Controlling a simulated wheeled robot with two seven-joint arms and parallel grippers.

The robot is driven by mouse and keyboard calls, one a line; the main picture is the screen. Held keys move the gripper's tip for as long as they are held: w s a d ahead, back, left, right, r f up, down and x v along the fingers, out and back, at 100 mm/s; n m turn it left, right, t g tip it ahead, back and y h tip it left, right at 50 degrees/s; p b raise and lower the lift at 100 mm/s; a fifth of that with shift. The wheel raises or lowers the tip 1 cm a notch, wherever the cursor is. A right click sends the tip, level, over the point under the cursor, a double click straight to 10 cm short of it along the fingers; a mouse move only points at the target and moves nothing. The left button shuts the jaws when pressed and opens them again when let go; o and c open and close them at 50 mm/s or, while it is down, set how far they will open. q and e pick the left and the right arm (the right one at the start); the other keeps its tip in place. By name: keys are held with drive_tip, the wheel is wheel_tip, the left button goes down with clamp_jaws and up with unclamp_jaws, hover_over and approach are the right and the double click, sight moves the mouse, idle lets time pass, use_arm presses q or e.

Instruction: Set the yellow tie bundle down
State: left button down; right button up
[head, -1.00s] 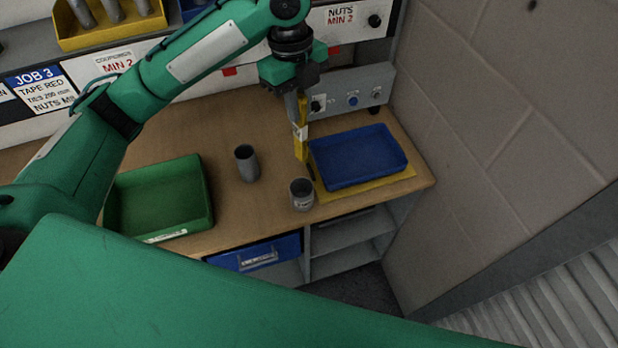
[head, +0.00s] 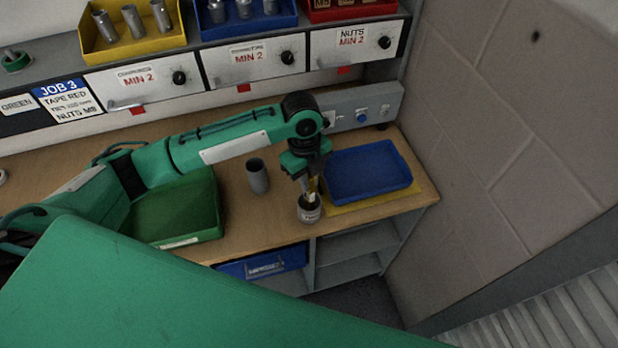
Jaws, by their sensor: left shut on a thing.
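The yellow tie bundle (head: 312,185) shows only as a small yellow bit below my left gripper (head: 308,182). My left gripper is shut on it and points down over the labelled grey cup (head: 309,212) near the bench's front edge. The lower end of the bundle is at or in the cup's mouth; I cannot tell how deep. Most of the bundle is hidden by the fingers and the cup. My right gripper is not in view.
A blue tray (head: 368,172) on a yellow mat (head: 428,192) stands just right of the cup. A plain grey cup (head: 258,177) and a green tray (head: 185,212) stand to the left. Drawers (head: 255,60) and bins line the back. A block wall (head: 500,120) bounds the right.

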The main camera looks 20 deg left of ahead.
use_arm(q)
drive_tip(key=shift+f, duration=0.6)
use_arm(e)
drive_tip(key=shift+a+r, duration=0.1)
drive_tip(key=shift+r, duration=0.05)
use_arm(q)
drive_tip(key=shift+f, duration=0.1)
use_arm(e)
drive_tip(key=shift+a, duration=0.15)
use_arm(q)
drive_tip(key=c, duration=1.4)
unclamp_jaws()
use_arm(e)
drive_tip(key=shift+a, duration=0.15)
use_arm(q)
drive_tip(key=r, duration=0.3)
drive_tip(key=r+b, duration=0.1)
drive_tip(key=r, duration=0.3)
drive_tip(key=a+r+b, duration=0.1)
drive_tip(key=r, duration=0.2)
drive_tip(key=shift+w+r, duration=0.4)
drive_tip(key=shift+a+r, duration=0.1)
drive_tip(key=shift+r, duration=0.6)
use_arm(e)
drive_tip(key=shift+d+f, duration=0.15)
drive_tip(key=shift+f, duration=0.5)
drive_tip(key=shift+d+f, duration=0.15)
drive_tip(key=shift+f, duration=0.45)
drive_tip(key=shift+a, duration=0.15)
